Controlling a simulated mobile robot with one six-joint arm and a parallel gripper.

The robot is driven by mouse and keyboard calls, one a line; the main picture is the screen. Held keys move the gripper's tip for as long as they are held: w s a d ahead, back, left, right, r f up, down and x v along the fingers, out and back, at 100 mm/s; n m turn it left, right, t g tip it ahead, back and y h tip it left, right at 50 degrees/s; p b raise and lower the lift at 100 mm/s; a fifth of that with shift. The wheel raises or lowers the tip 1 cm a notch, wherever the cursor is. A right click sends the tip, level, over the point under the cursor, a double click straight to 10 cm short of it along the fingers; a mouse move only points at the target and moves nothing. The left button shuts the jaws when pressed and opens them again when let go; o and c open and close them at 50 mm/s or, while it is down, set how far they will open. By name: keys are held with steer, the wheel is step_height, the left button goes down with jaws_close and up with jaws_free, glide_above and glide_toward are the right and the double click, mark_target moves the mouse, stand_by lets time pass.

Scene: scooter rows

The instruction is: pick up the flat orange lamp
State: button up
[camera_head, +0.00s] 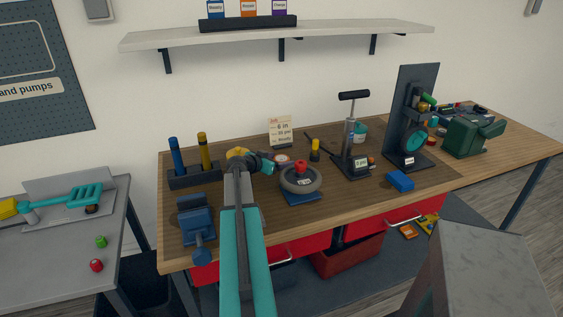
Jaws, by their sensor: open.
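My arm reaches up from the bottom middle over the wooden workbench (340,207). My gripper (268,165) is at its far end, small in the picture, above the back left of the bench. It is open, and I see nothing held in it. A rounded yellow-orange thing (237,152) shows just behind the arm's end, partly hidden by it. A flat orange piece (408,231) lies low by the floor below the bench, beside a yellow one (427,222). I cannot tell which of these orange things is the lamp.
A small wheel (300,179) sits right of my arm, a blue vise (197,222) left of it. A black-handled pump (351,135) and a dark upright panel (413,110) stand farther right. A shelf (340,34) hangs above.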

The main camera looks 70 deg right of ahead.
mark_target(279, 160)
stand_by(0.4)
steer(key=c, duration=1.2)
steer(key=shift+r, duration=0.15)
step_height(279, 160, up, 10)
steer(key=b, duration=0.2)
stand_by(0.3)
